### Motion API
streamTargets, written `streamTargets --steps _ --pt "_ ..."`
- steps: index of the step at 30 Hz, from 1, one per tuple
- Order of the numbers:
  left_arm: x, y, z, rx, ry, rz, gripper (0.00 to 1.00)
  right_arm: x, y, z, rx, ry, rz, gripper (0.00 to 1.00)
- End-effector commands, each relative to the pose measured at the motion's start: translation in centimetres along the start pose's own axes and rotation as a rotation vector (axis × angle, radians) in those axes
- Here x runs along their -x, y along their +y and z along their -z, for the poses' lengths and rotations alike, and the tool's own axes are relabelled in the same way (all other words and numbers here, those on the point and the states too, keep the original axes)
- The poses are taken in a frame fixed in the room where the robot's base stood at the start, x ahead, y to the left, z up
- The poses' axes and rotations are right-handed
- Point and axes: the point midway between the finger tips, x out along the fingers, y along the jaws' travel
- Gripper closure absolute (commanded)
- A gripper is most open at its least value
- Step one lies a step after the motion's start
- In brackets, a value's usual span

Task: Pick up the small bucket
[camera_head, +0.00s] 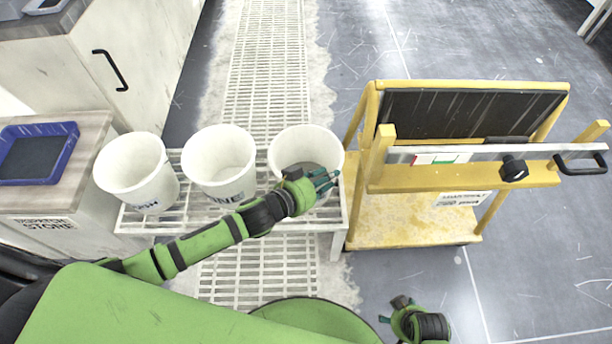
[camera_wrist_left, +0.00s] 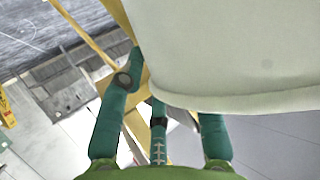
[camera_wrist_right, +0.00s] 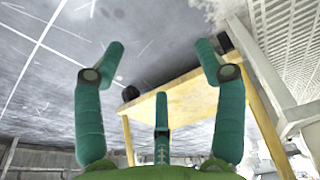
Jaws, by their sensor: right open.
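Three white buckets stand in a row on a pale slatted bench: a left one (camera_head: 133,166), a middle one (camera_head: 219,160) and a right one (camera_head: 294,143). They look similar in size, so I cannot tell which is the small bucket. My left gripper (camera_head: 328,180) is at the right bucket, its fingers overlapping the rim's right side. In the left wrist view, a pale bucket wall (camera_wrist_left: 240,50) fills the upper right and hides one fingertip of this gripper (camera_wrist_left: 160,85). Whether the fingers grip the wall is unclear. My right gripper (camera_wrist_right: 160,65) is open and empty, low near the front.
A yellow stand (camera_head: 410,215) with a dark panel is right of the bench (camera_head: 337,222), close to the right bucket. A blue tray (camera_head: 72,160) lies on the cabinet at left. Open grey floor (camera_head: 540,250) is at right.

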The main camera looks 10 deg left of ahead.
Motion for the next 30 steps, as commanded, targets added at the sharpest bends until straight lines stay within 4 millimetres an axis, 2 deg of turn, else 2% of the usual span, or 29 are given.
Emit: streamTargets --steps 1,4,12,13,14,15,16,30 --pt "-0.9 0.0 -0.2 0.0 0.001 0.0 0.66 0.2 0.1 0.4 -0.001 0.006 -0.001 0.29" --pt "-1.9 0.0 -0.1 0.0 0.0 0.0 0.66 0.8 0.1 0.8 -0.001 0.01 -0.002 0.29" --pt "-2.2 0.0 -0.1 0.0 -0.002 0.0 0.66 1.2 0.1 1.0 -0.002 0.009 -0.002 0.29" --pt "-2.2 0.0 -0.1 0.0 -0.002 0.0 0.7 1.2 0.1 1.0 -0.002 0.009 -0.002 0.29" --pt "-2.2 0.0 -0.1 0.0 -0.002 0.0 0.82 1.2 0.1 1.0 -0.002 0.009 -0.002 0.29" --pt "-2.2 0.0 -0.1 0.0 -0.002 0.0 0.98 1.2 0.1 1.0 -0.002 0.009 -0.002 0.29" --pt "-2.2 0.0 -0.1 0.0 -0.002 0.0 1.0 1.2 0.1 1.0 -0.002 0.01 -0.002 0.29" --pt "-2.2 0.0 0.0 0.002 -0.002 -0.001 1.0 1.2 0.1 1.0 -0.001 0.01 -0.002 0.29"
